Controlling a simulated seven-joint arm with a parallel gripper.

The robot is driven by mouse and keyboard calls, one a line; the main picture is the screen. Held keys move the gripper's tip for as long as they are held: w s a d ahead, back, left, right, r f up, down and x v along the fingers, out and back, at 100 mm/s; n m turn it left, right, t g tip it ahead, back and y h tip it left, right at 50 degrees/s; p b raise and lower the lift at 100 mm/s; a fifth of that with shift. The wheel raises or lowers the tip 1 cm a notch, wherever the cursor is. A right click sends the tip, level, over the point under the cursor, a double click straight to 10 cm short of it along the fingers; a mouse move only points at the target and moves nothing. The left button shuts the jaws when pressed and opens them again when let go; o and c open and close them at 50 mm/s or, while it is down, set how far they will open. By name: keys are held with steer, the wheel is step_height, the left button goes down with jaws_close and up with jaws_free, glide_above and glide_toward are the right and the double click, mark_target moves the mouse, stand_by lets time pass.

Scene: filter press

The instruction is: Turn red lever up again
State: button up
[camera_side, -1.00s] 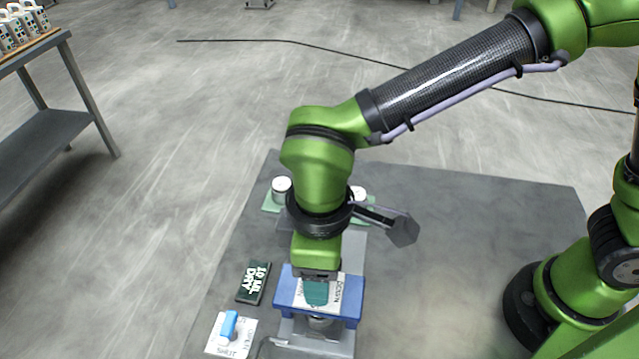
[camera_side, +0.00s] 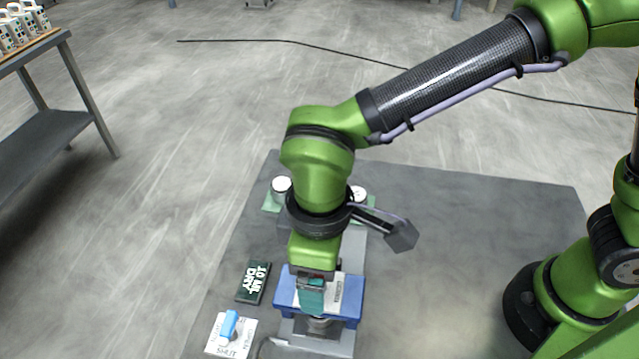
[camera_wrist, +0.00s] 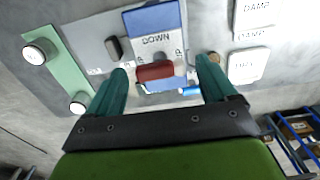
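The red lever (camera_wrist: 155,73) shows in the wrist view as a short dark red block on a pale plate marked DOWN (camera_wrist: 155,40). My gripper (camera_wrist: 162,66) has its two teal fingers spread wide. The lever appears between the fingertips, with a gap on each side and no visible contact. In the side view my gripper (camera_side: 312,298) points down over the blue press frame (camera_side: 347,309). The red lever is hidden there behind my gripper and wrist.
A dark sign reading 10 ML DRY (camera_side: 254,283) lies left of the press. A blue-handled lever (camera_side: 229,323) sits on a white plate at the front left. White round knobs (camera_side: 281,188) stand on green plates behind.

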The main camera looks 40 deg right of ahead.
step_height(320, 180, up, 17)
stand_by(0.6)
steer(key=shift+f, duration=0.1)
steer(key=d+f+m+t, duration=0.2)
steer(key=d+m, duration=0.2)
steer(key=d, duration=0.5)
steer(key=d+f+m+t+y, duration=0.1)
steer(key=d+m, duration=0.3)
steer(key=d, duration=0.6)
steer(key=d+f+m+t+y, duration=0.1)
steer(key=d+f+m+t, duration=0.2)
steer(key=d, duration=0.7)
steer(key=shift+d+m+t, duration=0.15)
steer(key=shift+m+t, duration=0.45)
steer(key=shift+m, duration=0.4)
